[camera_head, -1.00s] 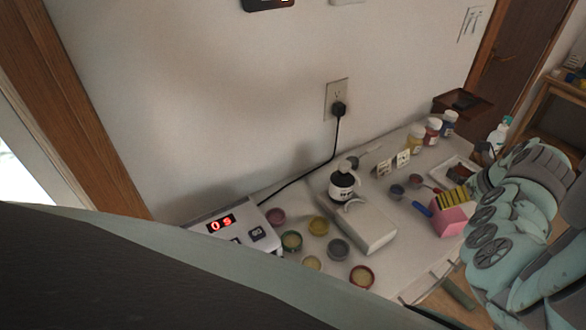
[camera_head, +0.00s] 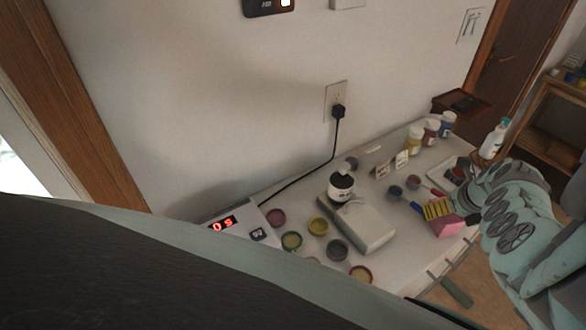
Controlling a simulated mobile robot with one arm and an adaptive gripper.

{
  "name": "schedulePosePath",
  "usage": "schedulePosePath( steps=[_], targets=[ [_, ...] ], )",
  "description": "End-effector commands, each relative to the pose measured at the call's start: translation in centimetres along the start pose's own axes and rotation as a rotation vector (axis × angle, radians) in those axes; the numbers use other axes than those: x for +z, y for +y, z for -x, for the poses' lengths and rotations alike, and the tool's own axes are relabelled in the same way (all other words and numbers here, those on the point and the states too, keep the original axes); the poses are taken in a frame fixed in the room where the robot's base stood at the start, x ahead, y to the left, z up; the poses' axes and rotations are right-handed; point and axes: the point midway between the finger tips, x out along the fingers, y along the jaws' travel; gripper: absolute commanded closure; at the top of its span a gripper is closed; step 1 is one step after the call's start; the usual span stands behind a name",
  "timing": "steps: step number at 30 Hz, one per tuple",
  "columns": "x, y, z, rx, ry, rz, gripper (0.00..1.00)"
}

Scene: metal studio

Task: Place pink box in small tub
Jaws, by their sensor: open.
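The pink box (camera_head: 446,228) sits near the right front edge of the white table, with a yellow-and-black striped piece (camera_head: 437,209) against its upper left side. My gripper (camera_head: 468,208) is at the right of the box, dark and partly hidden by my arm. It is open and close to the box's right side; I cannot tell whether it touches. Several small round tubs stand on the table, such as a yellow one (camera_head: 318,226) and a red-rimmed one (camera_head: 360,274). I cannot tell which is the small tub.
A white block (camera_head: 365,230) and a black-and-white jar (camera_head: 341,187) stand mid-table. A red-digit device (camera_head: 232,228) is at the left. Paint jars (camera_head: 431,132), a white bottle (camera_head: 494,138) and a tray (camera_head: 445,174) are at the back right. The wall bounds the back.

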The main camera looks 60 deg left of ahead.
Motion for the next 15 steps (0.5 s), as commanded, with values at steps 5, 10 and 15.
schedulePosePath(
  steps=[5,10,15],
  targets=[
    [-0.03,-0.08,0.0,-0.001,-0.001,-0.002,0.01],
    [-0.03,-0.07,0.0,-0.001,0.0,-0.002,0.13],
    [-0.02,-0.06,0.0,-0.001,0.0,-0.001,0.3]
  ],
)
